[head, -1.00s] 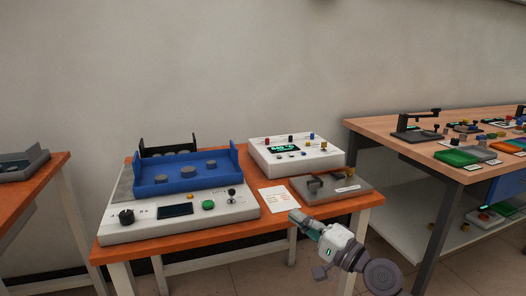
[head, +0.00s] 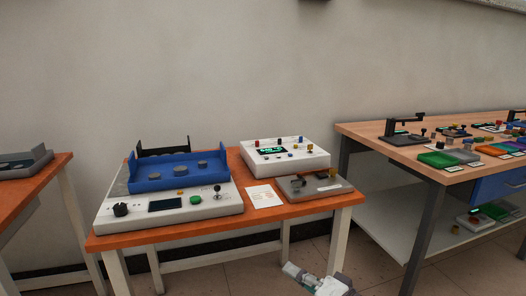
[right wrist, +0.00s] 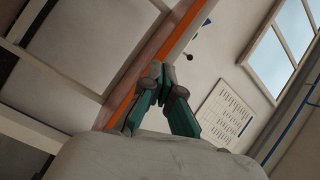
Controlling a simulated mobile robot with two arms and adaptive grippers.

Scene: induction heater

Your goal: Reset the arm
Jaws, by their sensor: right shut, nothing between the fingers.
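My right gripper (right wrist: 160,80) shows in the right wrist view with its two green and grey fingers meeting at the tips, shut and empty. In the head view the right gripper (head: 290,268) is low at the bottom edge, below and in front of the orange table's (head: 270,216) front edge, apart from it. The arm behind it is cut off by the frame. My left gripper is in neither view.
On the orange table stand a white console with a blue tray (head: 180,184), a white box with a green display (head: 310,160), a paper card (head: 262,196) and a grey plate device (head: 300,188). A wooden workbench (head: 375,134) with several parts is at right. Floor shows between the tables.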

